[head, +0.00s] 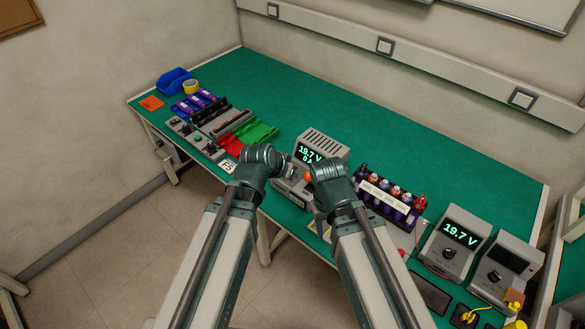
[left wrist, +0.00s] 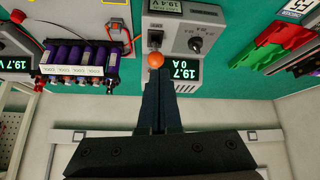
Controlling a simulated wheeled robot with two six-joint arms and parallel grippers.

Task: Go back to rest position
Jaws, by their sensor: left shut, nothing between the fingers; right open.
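My left gripper (head: 284,166) is over the front of the bench, near the grey power supply (head: 322,146) that reads 19.7 V. In the left wrist view its dark fingers (left wrist: 162,98) are shut with nothing between them. Their tips appear just below the orange knob (left wrist: 155,60) in the picture; I cannot tell whether they touch it. The knob also shows in the head view (head: 308,177), between my two wrists. My right gripper (head: 324,172) is just right of the knob, open, with its fingers mostly hidden by its own wrist.
The green bench (head: 400,130) is clear towards the wall. A rack of purple cells (head: 390,198) stands right of my right wrist, with grey meters (head: 455,240) beyond. Red and green trays (head: 254,132), a blue bin (head: 173,80) and yellow tape (head: 192,87) lie to the left.

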